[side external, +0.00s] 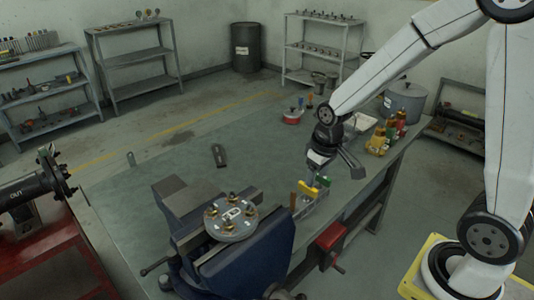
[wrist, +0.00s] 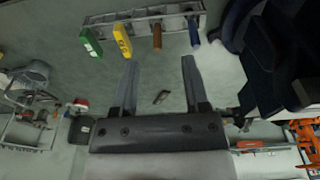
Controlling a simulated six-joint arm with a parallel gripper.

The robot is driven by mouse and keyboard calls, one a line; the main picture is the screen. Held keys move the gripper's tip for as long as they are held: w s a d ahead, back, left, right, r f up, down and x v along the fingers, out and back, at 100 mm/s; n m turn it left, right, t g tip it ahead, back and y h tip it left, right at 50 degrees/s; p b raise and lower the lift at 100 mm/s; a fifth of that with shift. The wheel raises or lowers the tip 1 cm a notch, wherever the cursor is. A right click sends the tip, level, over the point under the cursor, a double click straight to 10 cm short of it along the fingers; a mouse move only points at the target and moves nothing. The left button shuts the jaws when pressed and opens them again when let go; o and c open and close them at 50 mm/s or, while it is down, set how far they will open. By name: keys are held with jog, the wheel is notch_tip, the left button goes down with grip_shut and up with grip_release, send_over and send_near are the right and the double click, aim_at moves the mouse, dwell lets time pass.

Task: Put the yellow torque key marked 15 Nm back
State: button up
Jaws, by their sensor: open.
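The yellow torque key (wrist: 122,40) shows in the wrist view at the rack (wrist: 165,12), between a green-handled key (wrist: 90,42) and a brown handle (wrist: 157,36). Its marking is too small to read. In the side view the yellow key (side external: 309,188) is at the rack (side external: 311,206) beside the vise; how it is seated there I cannot tell. My gripper (wrist: 158,60) is open, with nothing between its fingers, and apart from the yellow key. In the side view my gripper (side external: 322,163) is just above and behind the rack.
A blue handle (wrist: 193,32) stands at the rack's right end in the wrist view. A blue vise (side external: 235,255) holds a round bolted flange (side external: 231,218). Several bottles (side external: 386,136) and a grey pot (side external: 405,99) stand behind. The bench's left middle is mostly clear.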

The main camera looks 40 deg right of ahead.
jog(key=s+a+t, duration=0.1)
jog(key=s+a, duration=0.3)
jog(key=s, duration=0.3)
jog(key=shift+f, duration=0.2)
dwell(0.9)
